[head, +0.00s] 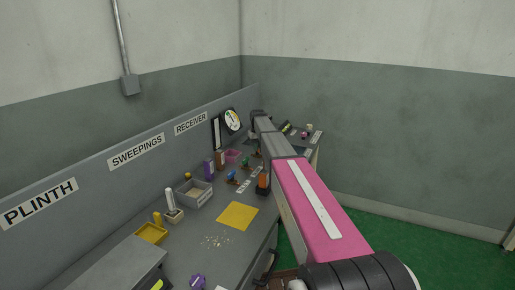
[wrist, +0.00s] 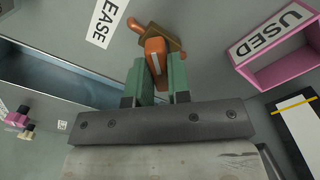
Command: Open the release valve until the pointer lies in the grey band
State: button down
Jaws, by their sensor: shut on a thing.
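The release valve, an orange lever (wrist: 155,48) on a brown body, shows in the wrist view beside a white label (wrist: 107,22) whose visible letters read "EASE". My gripper (wrist: 158,76) has its green fingers on either side of the lever and is shut on it. In the head view my arm reaches over the bench and hides the gripper and this valve. The round white gauge (head: 232,121) is on the back panel by the RECEIVER sign. Its dark pointer is too small to read against the bands, and I cannot make out the grey band.
A pink tray marked USED (wrist: 272,50) is right of the valve in the wrist view. A grey open recess (wrist: 62,78) lies left. The bench (head: 195,235) also holds a grey bin (head: 194,198), a yellow mat (head: 237,216) and several small valves left of my arm.

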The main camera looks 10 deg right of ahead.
jog(key=n, duration=0.4)
jog(key=shift+n, duration=1.9)
jog(key=c, duration=1.1)
grip_release()
jog(key=shift+o, duration=0.2)
notch_tip(320, 180, up, 11)
jog(key=shift+d+f, duration=0.1)
